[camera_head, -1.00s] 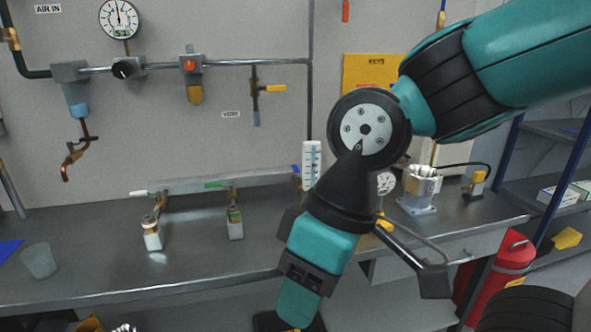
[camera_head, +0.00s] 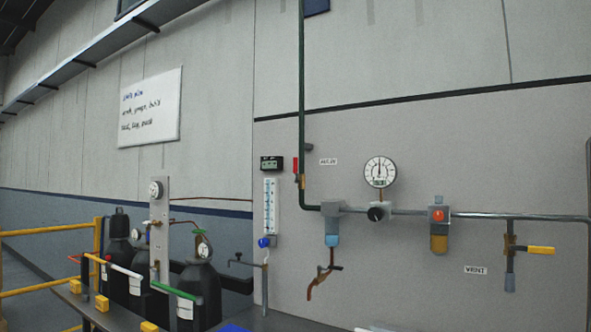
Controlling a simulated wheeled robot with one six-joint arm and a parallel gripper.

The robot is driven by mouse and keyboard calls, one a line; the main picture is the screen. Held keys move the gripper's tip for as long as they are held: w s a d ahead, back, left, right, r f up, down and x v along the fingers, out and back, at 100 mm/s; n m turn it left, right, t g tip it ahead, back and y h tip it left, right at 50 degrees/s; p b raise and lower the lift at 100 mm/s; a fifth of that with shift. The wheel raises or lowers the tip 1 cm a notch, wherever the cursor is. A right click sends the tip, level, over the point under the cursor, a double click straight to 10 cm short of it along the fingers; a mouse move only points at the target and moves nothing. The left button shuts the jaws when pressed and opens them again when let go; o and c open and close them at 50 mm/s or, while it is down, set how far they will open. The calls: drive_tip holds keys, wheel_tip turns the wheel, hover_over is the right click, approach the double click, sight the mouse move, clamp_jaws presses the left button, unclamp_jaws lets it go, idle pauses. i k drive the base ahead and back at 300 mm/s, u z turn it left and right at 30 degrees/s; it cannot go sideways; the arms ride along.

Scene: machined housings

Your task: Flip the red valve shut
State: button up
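A valve with a red lever (camera_head: 295,166) sits on the vertical green pipe (camera_head: 302,100), just left of the AIR IN label (camera_head: 328,161). Its lever stands upright, in line with the pipe, above a small brass body (camera_head: 301,182). A red knob (camera_head: 438,215) also shows on the amber-bowled unit (camera_head: 439,240) farther right on the pipe run. A small red handle (camera_head: 75,259) shows at the lower left among the gas cylinders. My gripper is not in view, and neither is my arm.
A round gauge (camera_head: 380,172), a black knob (camera_head: 376,213) and a yellow-handled vent valve (camera_head: 540,250) line the horizontal pipe. A blue-valved flowmeter (camera_head: 269,205) stands left of the green pipe. Dark cylinders (camera_head: 200,285) and yellow railing (camera_head: 45,230) are at left.

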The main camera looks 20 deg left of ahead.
sight(294, 160)
drive_tip(key=u, duration=0.25)
drive_tip(key=i, duration=0.35)
drive_tip(key=u, duration=1)
drive_tip(key=i, duration=0.6)
drive_tip(key=u, duration=0.45)
drive_tip(key=i, duration=1.55)
drive_tip(key=z, duration=0.6)
